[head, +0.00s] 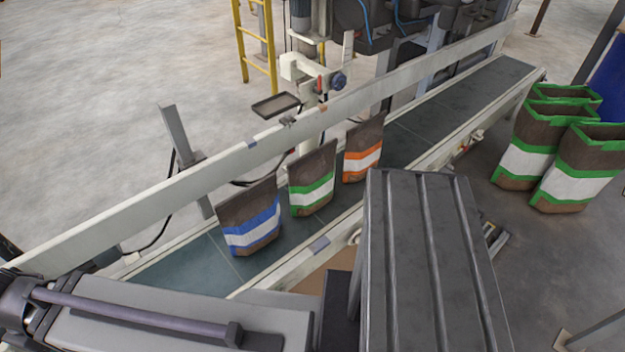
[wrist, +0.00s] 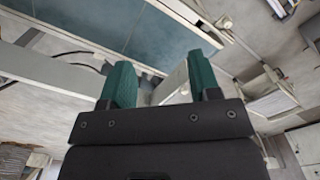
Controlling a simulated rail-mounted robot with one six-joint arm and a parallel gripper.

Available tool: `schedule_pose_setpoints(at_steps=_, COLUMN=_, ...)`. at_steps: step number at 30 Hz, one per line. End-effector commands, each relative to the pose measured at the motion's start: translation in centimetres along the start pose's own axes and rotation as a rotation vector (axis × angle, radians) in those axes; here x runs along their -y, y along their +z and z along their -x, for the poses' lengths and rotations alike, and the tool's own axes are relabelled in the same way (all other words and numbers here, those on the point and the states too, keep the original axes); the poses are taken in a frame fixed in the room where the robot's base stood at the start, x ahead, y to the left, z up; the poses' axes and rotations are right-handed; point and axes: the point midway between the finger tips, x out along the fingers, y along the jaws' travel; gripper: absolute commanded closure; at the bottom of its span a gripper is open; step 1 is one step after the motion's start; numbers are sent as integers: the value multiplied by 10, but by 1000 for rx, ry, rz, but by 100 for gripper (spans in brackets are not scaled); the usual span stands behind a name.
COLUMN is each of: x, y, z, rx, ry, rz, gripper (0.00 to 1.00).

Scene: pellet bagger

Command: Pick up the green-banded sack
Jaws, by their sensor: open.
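The green-banded sack (head: 312,180) stands upright on the conveyor belt (head: 195,268) in the head view. It is a brown sack with a white band and green stripes, in the middle of a row of three. The blue-banded sack (head: 251,222) is on its left and the orange-banded sack (head: 363,150) on its right, with small gaps between. My gripper (wrist: 160,68) shows in the wrist view, its two green fingers apart with nothing between them. No sack shows in the wrist view, and I cannot make out the fingers in the head view.
A pale side rail (head: 205,172) runs along the belt's far side, with a small dark tray (head: 276,104) on a post behind it. Large brown sacks with green rims (head: 577,165) stand on the floor at right. The belt (head: 478,85) is clear toward the upper right.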

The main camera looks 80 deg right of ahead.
Motion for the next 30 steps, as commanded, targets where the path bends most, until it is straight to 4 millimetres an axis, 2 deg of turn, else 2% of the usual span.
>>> schedule_pose_setpoints(at_steps=13, x=0, y=0, z=0, rx=0, ry=0, rz=0, gripper=43)
schedule_pose_setpoints(at_steps=18, x=0, y=0, z=0, rx=0, ry=0, rz=0, gripper=58)
schedule_pose_setpoints(at_steps=24, x=0, y=0, z=0, rx=0, ry=0, rz=0, gripper=58)
schedule_pose_setpoints(at_steps=28, x=0, y=-2, z=-12, rx=0, ry=0, rz=0, gripper=58)
schedule_pose_setpoints(at_steps=30, x=0, y=-13, z=-20, rx=0, ry=0, rz=0, gripper=58)
